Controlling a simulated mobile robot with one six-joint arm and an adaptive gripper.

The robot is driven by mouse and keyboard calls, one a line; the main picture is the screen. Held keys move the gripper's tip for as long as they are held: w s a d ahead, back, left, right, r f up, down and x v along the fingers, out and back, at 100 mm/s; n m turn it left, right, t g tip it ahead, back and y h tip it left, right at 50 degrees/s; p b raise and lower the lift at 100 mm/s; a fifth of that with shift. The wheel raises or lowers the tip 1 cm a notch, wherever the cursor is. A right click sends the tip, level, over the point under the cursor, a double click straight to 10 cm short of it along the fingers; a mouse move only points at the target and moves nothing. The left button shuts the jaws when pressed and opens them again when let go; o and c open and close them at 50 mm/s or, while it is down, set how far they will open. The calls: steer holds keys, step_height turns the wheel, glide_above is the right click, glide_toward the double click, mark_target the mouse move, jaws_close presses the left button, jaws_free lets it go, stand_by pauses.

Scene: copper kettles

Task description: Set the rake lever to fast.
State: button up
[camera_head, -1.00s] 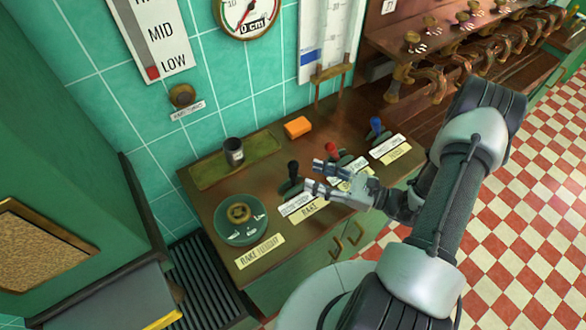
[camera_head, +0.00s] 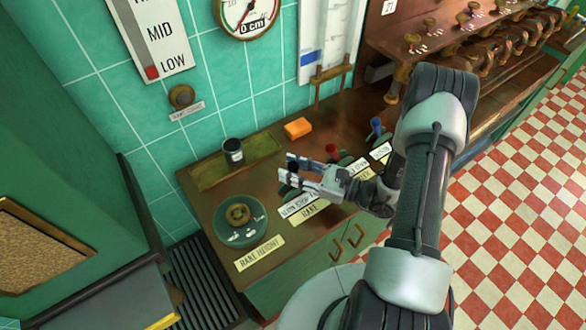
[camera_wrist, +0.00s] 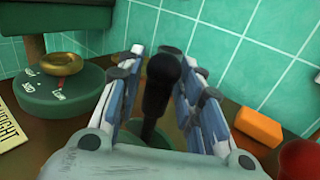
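The rake lever (camera_head: 293,169) has a black knob and stands on the counter behind its yellow RAKE label (camera_head: 309,212). A white position plate (camera_head: 297,206) lies beside that label, partly covered by my gripper; its words are too small to read surely. My gripper (camera_head: 289,174) is open, with its fingers around the lever. In the wrist view, the black lever (camera_wrist: 158,93) stands nearly upright between the two fingers of my gripper (camera_wrist: 166,62), with gaps visible on both sides. The lever's base is partly hidden by my gripper.
A red-knobbed lever (camera_head: 332,150) and a blue-knobbed lever (camera_head: 376,126) stand to the right. The round rake height dial (camera_head: 239,236) is to the left. An orange block (camera_head: 298,128) and a dark cup (camera_head: 232,151) are behind, near the tiled wall.

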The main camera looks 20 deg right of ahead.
jaws_close()
stand_by(0.3)
steer(key=d+m+b, duration=0.1)
steer(key=w+d+f+m+t+y+b, duration=0.1)
steer(key=m, duration=0.1)
steer(key=d+m+t+b, duration=0.1)
steer(key=d, duration=0.1)
steer(key=shift+w+f+b, duration=0.15)
steer(key=shift+f+b, duration=0.05)
steer(key=shift+b, duration=0.1)
steer(key=shift+d+m+t, duration=0.2)
steer(key=shift+m+t, duration=0.1)
steer(key=shift+m, duration=0.3)
steer(key=shift+o, duration=1.7)
jaws_free()
steer(key=shift+d+r+y, duration=0.1)
steer(key=shift+y, duration=0.2)
